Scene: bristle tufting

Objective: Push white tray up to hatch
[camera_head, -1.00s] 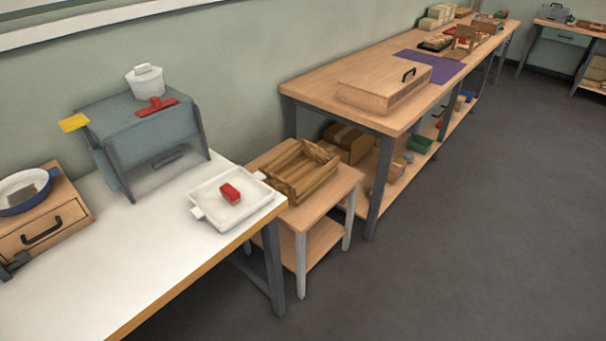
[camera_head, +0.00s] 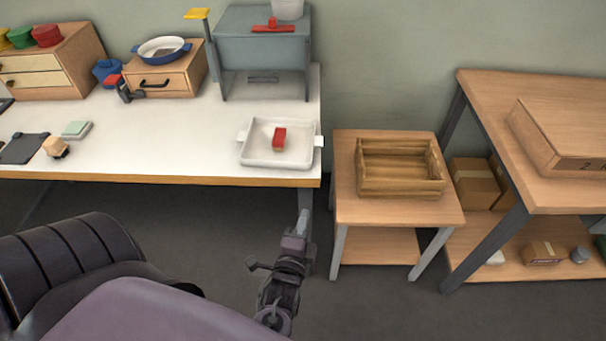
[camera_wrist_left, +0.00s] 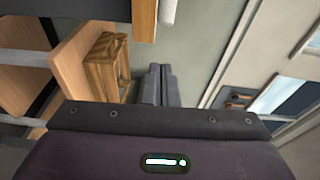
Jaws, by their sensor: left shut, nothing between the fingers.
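The white tray (camera_head: 255,157) lies on the white table near its front right corner, with a small handle on each side and a red-topped block (camera_head: 279,139) in it. No hatch shows clearly; a grey box on legs (camera_head: 262,55) with an open space below it stands behind the tray. My left gripper (camera_head: 303,222) is shut and empty, in front of the table's right corner, near its leg and apart from the tray. Its closed fingers (camera_wrist_left: 160,85) show in the left wrist view. My right gripper is out of view.
A low wooden stand (camera_head: 345,213) with a slatted wooden crate (camera_head: 400,187) stands right of the table, across a narrow gap. A drawer box (camera_head: 165,82) with a blue pan (camera_head: 163,49) is left of the grey box.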

